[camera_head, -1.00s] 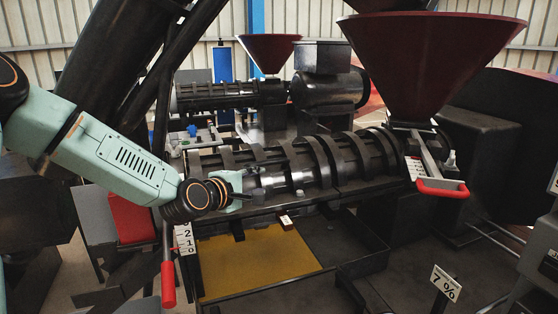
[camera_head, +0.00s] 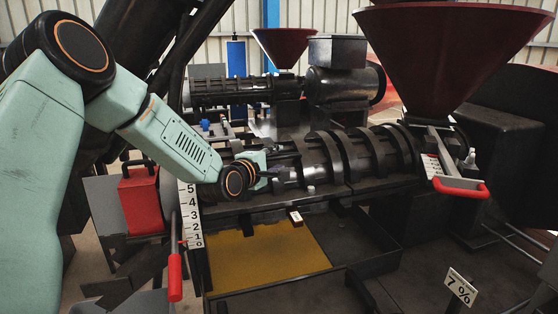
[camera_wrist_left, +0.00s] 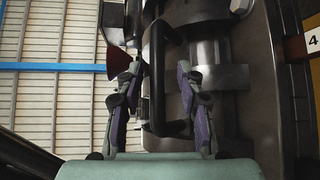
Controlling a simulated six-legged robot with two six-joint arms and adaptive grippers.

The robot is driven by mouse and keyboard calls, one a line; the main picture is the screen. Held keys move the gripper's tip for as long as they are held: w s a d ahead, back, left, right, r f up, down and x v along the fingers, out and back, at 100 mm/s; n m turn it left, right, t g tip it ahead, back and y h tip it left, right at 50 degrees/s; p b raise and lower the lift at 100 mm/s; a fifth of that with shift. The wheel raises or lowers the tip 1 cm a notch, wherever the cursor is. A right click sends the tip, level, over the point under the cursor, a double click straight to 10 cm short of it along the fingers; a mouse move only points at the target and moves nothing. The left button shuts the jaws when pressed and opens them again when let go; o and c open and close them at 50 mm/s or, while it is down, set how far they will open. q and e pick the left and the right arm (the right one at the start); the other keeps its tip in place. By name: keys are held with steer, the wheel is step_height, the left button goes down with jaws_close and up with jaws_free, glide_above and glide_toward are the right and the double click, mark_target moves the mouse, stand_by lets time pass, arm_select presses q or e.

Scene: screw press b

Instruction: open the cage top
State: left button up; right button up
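The cage top is part of the black ribbed press barrel (camera_head: 350,155), which lies across the middle of the head view and looks closed. My left gripper (camera_head: 275,172) is at the barrel's left end, near the shiny shaft. In the left wrist view its two fingers (camera_wrist_left: 157,105) are spread apart. A black bent bar handle (camera_wrist_left: 155,75) shows between them, with visible gaps to the fingers. I cannot tell whether anything touches it. In the head view the handle is hard to make out against the dark arm and barrel. My right gripper is not in view.
A dark red hopper (camera_head: 450,55) stands over the barrel's right end. A red-handled lever (camera_head: 460,187) sits below it. A yellow-bottomed tray (camera_head: 265,262) lies under the barrel. A number scale (camera_head: 190,215) and a red lever grip (camera_head: 174,278) stand at the left.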

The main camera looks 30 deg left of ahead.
arm_select(q)
steer(key=shift+w+r, duration=0.15)
steer(key=shift+r, duration=0.1)
steer(key=shift+w+d, duration=0.1)
steer(key=shift+w, duration=0.05)
steer(key=shift+w+f, duration=0.35)
steer(key=shift+w, duration=0.25)
steer(key=shift+s+r, duration=0.1)
steer(key=shift+s, duration=0.15)
steer(key=c, duration=0.3)
steer(key=shift+s+r, duration=0.2)
steer(key=shift+s, duration=0.05)
steer(key=shift+c, duration=1.4)
steer(key=shift+w, duration=0.15)
jaws_close()
